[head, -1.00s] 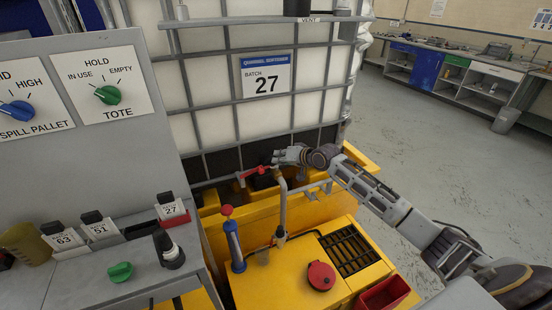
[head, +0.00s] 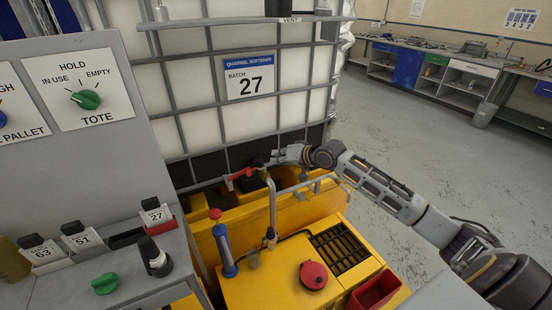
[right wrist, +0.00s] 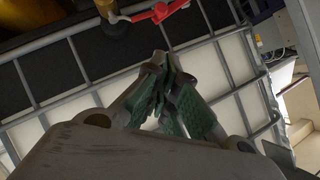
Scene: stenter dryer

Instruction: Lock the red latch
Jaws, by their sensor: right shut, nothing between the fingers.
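A red lever (head: 240,176), the likeliest red latch, sits on a valve fitting at the front foot of the caged tote. It also shows at the top of the right wrist view (right wrist: 160,12), with a pale metal bar beside it. My right gripper (head: 274,160) is just to the right of the lever in the head view, its fingers pointing left. In the right wrist view its green-padded fingers (right wrist: 160,58) are together and empty, with a visible gap between them and the lever. My left gripper is not in view.
A bent grey pipe (head: 271,205) rises in front of the valve from the yellow pump unit (head: 255,285). A blue cylinder with a red knob (head: 224,245) and a red round cap (head: 313,275) stand there. The control desk (head: 140,275) is at left. Open floor lies right.

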